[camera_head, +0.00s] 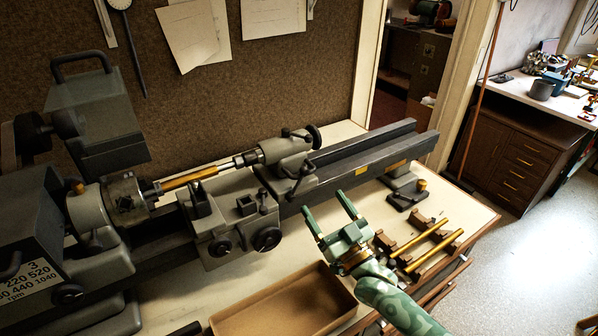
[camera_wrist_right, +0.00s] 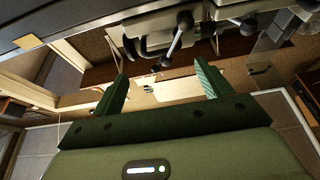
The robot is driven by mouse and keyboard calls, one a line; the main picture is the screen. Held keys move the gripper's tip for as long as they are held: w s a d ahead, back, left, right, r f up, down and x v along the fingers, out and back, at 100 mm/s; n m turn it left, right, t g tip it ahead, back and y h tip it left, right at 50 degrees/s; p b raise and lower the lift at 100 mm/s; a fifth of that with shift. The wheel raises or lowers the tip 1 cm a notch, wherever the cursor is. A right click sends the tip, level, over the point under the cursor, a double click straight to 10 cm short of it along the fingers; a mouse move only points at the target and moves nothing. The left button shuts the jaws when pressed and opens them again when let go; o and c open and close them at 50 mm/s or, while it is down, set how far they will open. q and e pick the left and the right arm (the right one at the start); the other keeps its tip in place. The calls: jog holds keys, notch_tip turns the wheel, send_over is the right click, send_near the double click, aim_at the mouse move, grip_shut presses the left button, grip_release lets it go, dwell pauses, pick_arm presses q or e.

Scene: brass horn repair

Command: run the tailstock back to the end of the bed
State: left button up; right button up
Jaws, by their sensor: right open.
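The grey tailstock (camera_head: 286,156) sits on the lathe bed (camera_head: 370,150), right of the carriage (camera_head: 232,218). Its quill reaches left to the end of a brass rod (camera_head: 190,179), whose other end is at the chuck (camera_head: 122,196). Bare bed runs from the tailstock to the right end. A handwheel (camera_head: 314,136) is at the tailstock's right end and levers show on its body. My right gripper (camera_head: 328,219) is open and empty, in front of the bed and below right of the tailstock. In the right wrist view the gripper (camera_wrist_right: 160,88) is spread, with levers beyond it. My left gripper is out of view.
An open cardboard box (camera_head: 285,305) lies at the bench front, left of my right arm. A rack with brass rods (camera_head: 428,245) stands right of my gripper. Papers hang behind.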

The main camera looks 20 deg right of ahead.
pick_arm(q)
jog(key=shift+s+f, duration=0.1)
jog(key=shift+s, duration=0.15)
pick_arm(e)
send_near(287, 160)
jog(key=w, duration=0.1)
jog(key=w+d, duration=0.2)
jog(key=shift+r, duration=0.3)
